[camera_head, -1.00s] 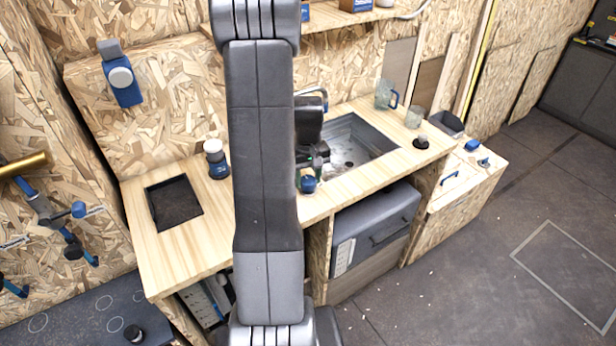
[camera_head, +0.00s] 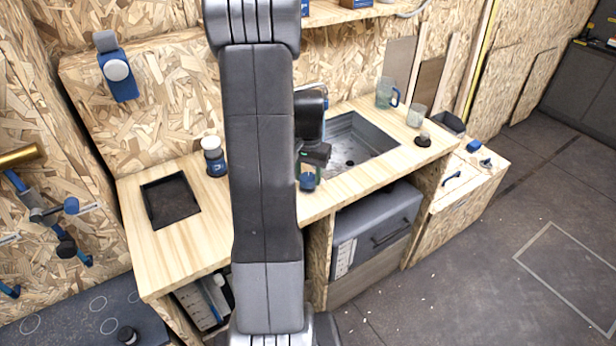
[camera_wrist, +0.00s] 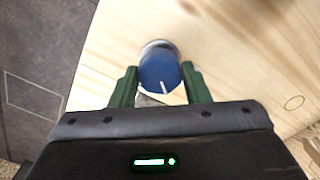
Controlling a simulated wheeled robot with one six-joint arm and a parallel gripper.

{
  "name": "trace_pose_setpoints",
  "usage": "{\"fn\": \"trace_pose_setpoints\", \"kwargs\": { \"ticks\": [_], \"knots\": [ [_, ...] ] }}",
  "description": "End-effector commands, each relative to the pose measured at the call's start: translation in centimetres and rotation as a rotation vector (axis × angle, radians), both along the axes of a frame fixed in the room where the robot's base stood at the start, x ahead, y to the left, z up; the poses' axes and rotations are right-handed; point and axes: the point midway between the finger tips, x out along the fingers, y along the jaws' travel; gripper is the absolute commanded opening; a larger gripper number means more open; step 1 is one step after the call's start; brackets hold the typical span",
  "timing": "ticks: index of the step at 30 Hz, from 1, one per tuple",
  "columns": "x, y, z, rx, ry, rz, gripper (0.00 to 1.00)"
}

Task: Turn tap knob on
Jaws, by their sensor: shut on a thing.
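The blue tap knob (camera_wrist: 160,72) with a white mark line sits on a round metal base at the wooden counter. In the wrist view it stands between the two green fingers of my gripper (camera_wrist: 160,88), which is shut on it. In the head view the knob (camera_head: 307,182) is at the front edge of the counter, just left of the sink, below my gripper (camera_head: 309,170). The grey sink (camera_head: 380,150) is sunk into the counter. My arm hides the counter left of the knob and most of the tap.
A blue-and-white jar (camera_head: 214,162) and a dark tray (camera_head: 170,201) are left of my arm. A blue-handled jug (camera_head: 384,93), a glass (camera_head: 416,115) and a dark knob-like object (camera_head: 423,140) stand right of the sink. A grey appliance (camera_head: 375,228) sits under the counter.

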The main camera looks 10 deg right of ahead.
Motion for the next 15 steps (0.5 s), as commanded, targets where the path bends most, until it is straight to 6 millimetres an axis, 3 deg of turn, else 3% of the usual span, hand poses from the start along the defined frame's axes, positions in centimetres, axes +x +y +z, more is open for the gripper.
{"fn": "trace_pose_setpoints", "kwargs": {
  "ticks": [15],
  "knots": [
    [0.06, -0.05, -0.03, -0.001, -0.002, -0.486, 0.2]
  ]
}}
